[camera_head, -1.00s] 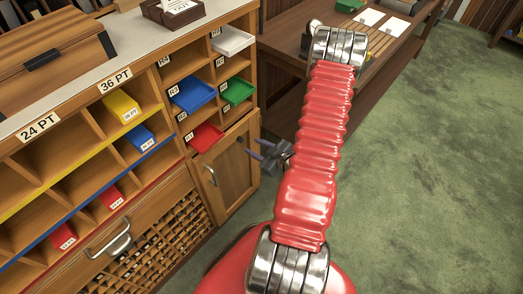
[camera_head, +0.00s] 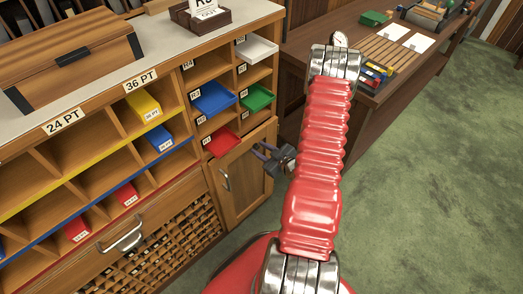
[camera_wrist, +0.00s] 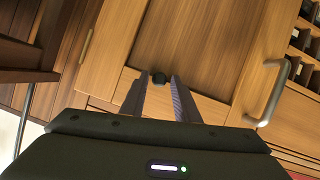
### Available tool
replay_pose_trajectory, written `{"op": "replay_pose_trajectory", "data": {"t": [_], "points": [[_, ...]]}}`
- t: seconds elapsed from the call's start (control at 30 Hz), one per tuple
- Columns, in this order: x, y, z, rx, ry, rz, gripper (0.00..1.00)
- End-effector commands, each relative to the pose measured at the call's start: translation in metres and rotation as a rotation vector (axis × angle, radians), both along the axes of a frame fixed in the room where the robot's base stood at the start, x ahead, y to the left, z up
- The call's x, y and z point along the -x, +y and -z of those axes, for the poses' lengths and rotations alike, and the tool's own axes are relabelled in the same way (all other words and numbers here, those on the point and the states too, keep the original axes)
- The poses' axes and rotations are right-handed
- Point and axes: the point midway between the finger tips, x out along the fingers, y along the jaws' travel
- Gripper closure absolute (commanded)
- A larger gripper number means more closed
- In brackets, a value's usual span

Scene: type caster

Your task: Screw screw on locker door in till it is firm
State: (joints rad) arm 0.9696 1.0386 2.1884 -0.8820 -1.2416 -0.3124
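The locker door (camera_head: 241,186) is a wooden cabinet door with a metal handle, and it looks shut. In the wrist view, the door panel (camera_wrist: 205,50) fills the upper middle. I cannot tell whether the tips reach past the head. In the head view my gripper (camera_head: 259,152) is in front of the door's upper right, and the screw is hidden there.
Trays stick out above the door: red (camera_head: 221,142), blue (camera_head: 214,98), green (camera_head: 257,97) and white (camera_head: 257,49). The door handle (camera_wrist: 271,92) is right of my fingers in the wrist view. A wooden desk (camera_head: 385,105) stands behind my arm. Green floor at right is clear.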

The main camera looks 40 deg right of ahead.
Motion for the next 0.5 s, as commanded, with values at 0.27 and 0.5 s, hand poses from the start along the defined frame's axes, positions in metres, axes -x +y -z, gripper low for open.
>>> {"op": "replay_pose_trajectory", "data": {"t": [0.27,0.5], "points": [[0.0002,-0.0001,-0.0001,0.000,0.000,0.000,0.92],[0.0000,0.0001,-0.0001,0.001,0.000,0.000,1.00]]}}
